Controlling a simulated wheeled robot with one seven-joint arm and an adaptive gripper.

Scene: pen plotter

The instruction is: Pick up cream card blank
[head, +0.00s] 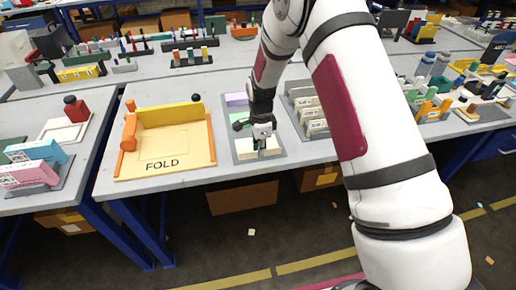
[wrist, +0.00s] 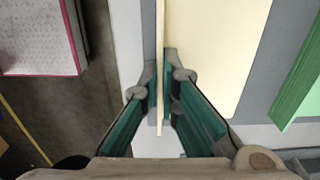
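A thin cream card blank (wrist: 160,30) shows edge-on in the wrist view, running from the top down between my fingers. My gripper (wrist: 160,88) has its two teal finger pads close against both sides of this edge, with no clear gap. A wider flat cream surface (wrist: 215,45) lies to the right of the edge. In the head view my gripper (head: 262,140) points down over a grey tray (head: 240,147), with cream card (head: 260,154) at its tips. My fingers hide part of the card there, and how far it is raised cannot be told.
The orange and yellow FOLD board (head: 190,168) lies left of the tray. A grey rack with cream cards (head: 310,112) stands close on the right. A lilac block (head: 236,99) sits at the tray's back. The table's front edge is near.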

